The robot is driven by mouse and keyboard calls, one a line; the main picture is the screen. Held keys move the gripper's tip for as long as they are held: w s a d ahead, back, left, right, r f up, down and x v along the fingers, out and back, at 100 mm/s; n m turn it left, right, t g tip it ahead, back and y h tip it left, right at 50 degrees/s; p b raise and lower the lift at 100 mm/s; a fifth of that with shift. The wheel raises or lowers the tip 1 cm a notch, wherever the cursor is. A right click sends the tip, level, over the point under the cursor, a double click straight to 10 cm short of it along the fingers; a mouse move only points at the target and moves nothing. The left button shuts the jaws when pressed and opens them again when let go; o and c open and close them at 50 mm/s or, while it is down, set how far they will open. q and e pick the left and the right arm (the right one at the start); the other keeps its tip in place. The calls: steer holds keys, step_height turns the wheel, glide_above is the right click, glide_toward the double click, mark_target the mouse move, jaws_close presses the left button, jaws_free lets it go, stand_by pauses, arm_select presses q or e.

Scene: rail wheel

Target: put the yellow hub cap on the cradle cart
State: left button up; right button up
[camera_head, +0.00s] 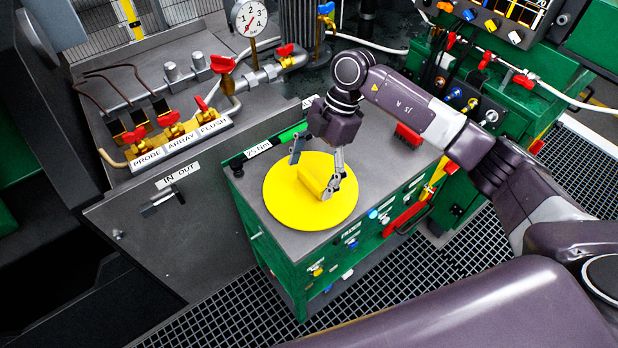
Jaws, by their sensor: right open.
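The round yellow hub cap (290,208) lies flat on the grey top of a green cabinet (245,190), with a raised yellow grip bar (313,181) across its middle. My right gripper (312,174) is open over the hub cap. One finger is on the far left side of the bar and the other is near its right end; I cannot tell whether they touch it. My left gripper is not in view. I cannot make out anything clearly recognisable as the cradle cart.
A bench with red-handled valves (170,120) and a pressure gauge (250,17) stands at the back left. A red block (408,134) sits on the cabinet top's right part. A green control console (520,90) stands at the right. Black floor grating (400,295) lies in front.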

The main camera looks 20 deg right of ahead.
steer(key=b+v, duration=0.1)
steer(key=v, duration=0.9)
steer(key=shift+d+r, duration=0.15)
steer(key=shift+r, duration=0.2)
